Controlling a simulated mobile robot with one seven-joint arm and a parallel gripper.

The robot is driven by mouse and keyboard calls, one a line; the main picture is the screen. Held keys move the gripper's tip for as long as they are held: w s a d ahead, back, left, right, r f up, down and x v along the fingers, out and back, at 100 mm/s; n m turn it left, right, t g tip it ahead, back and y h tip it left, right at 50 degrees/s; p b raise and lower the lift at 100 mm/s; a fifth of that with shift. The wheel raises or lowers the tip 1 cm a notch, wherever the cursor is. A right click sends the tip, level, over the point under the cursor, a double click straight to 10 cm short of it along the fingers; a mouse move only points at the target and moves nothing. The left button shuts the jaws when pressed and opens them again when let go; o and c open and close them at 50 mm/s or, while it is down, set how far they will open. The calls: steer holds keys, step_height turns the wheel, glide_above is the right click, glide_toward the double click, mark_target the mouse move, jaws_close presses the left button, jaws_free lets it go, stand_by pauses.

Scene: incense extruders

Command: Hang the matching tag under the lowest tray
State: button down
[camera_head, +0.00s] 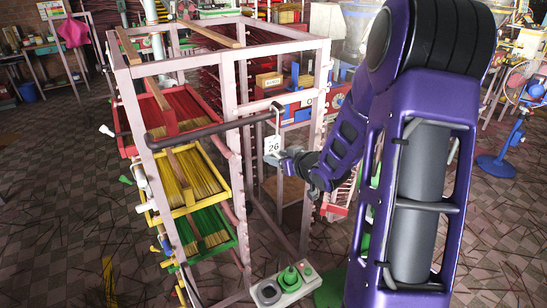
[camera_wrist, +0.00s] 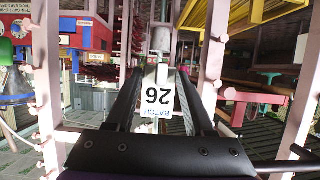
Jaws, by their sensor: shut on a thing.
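A white tag (camera_head: 272,146) printed "26" is at my gripper (camera_head: 286,157), beside the right part of the pink rack. In the wrist view the tag (camera_wrist: 158,97) appears upside down, with a blue "BATCH" strip, between the fingers of my gripper (camera_wrist: 160,70), which is shut on it. The rack holds a red tray (camera_head: 190,131), a yellow tray (camera_head: 203,202) below it and a green tray (camera_head: 213,252) lowest, each with thin sticks. My gripper is to the right of the green tray and higher than it. The underside of the green tray is hidden.
Pink posts (camera_head: 244,100) stand close to my gripper. A grey box with a green knob (camera_head: 289,278) is low in front.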

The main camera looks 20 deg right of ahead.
steer(key=shift+s, duration=0.1)
steer(key=shift+f, duration=0.25)
steer(key=shift+c, duration=1.3)
jaws_free()
steer(key=shift+r, duration=0.1)
steer(key=shift+s+r, duration=0.1)
